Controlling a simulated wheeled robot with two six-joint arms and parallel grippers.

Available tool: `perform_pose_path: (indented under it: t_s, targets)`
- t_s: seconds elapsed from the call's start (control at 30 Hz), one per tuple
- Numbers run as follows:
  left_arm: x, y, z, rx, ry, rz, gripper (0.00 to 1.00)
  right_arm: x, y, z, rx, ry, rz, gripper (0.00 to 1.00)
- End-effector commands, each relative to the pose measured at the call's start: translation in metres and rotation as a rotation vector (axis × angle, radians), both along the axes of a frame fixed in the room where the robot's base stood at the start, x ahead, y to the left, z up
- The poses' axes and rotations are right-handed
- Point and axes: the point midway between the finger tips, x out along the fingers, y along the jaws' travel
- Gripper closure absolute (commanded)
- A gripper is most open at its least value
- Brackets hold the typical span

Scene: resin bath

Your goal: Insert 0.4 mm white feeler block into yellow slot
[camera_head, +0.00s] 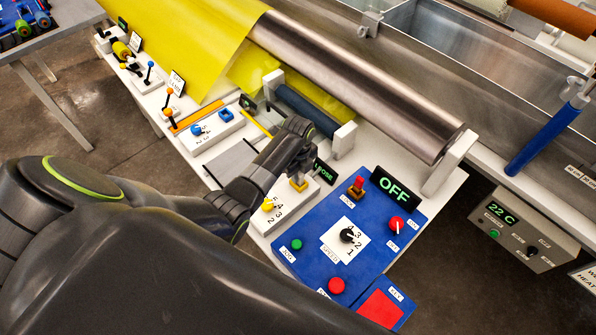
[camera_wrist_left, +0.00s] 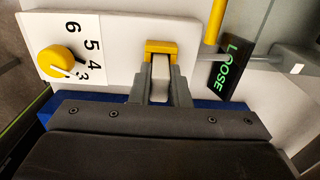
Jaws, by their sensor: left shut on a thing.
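My left gripper (camera_head: 299,174) reaches in over the white panel, its fingertips at the yellow slot (camera_head: 298,185). In the left wrist view the gripper (camera_wrist_left: 160,88) is shut on the white feeler block (camera_wrist_left: 160,72), a pale narrow piece between the two dark fingers. The block's far end meets the yellow slot (camera_wrist_left: 160,46), a small bracket with short arms on either side of the block. I cannot tell how deep the block sits in it. In the head view the block is hidden by the gripper. My right gripper is not in view.
A yellow dial (camera_wrist_left: 55,62) with numbers lies left of the slot in the wrist view; a green LOOSE display (camera_wrist_left: 230,62) and grey rod are right. The blue control panel (camera_head: 322,262) with knobs and OFF display (camera_head: 394,190) is near. A large steel roller (camera_head: 350,85) lies beyond.

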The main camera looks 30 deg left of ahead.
Motion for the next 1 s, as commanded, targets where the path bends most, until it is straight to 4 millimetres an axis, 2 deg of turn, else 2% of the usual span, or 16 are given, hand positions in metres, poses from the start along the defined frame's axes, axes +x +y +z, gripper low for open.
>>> perform_pose_path:
  t_s: [0.37,0.4,0.57,0.87,1.0]
  targets:
    - [0.000,0.000,-0.002,0.000,-0.001,0.000,1.00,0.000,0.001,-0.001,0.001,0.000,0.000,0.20]
    - [0.000,0.000,-0.002,0.000,-0.001,0.000,0.79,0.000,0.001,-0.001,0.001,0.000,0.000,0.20]
    - [0.000,0.000,-0.002,0.000,-0.001,0.000,0.59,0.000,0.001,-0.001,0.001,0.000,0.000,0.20]
    - [0.000,0.000,-0.001,0.000,-0.001,0.000,0.59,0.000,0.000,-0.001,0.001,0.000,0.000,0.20]
    - [0.001,0.000,0.008,0.000,-0.003,0.000,0.59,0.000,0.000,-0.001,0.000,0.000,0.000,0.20]
